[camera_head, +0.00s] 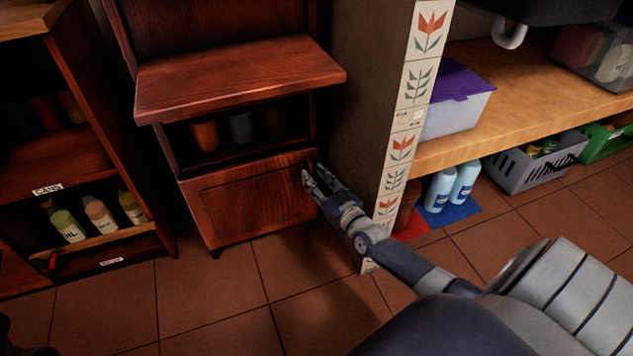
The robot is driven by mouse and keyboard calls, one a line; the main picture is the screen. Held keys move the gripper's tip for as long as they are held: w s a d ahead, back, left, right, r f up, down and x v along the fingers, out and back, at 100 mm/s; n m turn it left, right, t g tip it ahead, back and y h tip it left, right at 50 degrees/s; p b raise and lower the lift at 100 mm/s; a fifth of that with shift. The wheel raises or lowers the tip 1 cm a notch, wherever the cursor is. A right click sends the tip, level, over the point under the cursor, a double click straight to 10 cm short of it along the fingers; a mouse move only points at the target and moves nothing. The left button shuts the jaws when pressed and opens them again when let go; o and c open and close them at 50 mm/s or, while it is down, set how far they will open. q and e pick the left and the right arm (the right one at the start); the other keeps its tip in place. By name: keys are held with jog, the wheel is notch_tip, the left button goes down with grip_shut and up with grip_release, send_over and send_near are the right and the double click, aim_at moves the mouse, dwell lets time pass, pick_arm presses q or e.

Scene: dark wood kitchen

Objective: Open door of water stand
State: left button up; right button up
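The water stand (236,85) is a dark red wood cabinet at the centre left, with an open niche holding several cups. Its lower front is a wood door (245,203) that looks shut. My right gripper (312,177) is at the upper right corner of this door, with its fingers pointing at the door's edge. The fingers look parted, but whether they touch or hold anything there is too small to tell. A handle is not clearly visible and may be hidden by the fingers. My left gripper is not in view.
A tiled pillar (403,125) stands just right of my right gripper. A shelf with bottles (100,215) is at the left. At the right are a wood counter (540,85), a grey crate (535,165) and blue bottles (440,188). The tiled floor (210,300) in front is clear.

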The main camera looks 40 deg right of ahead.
grip_shut()
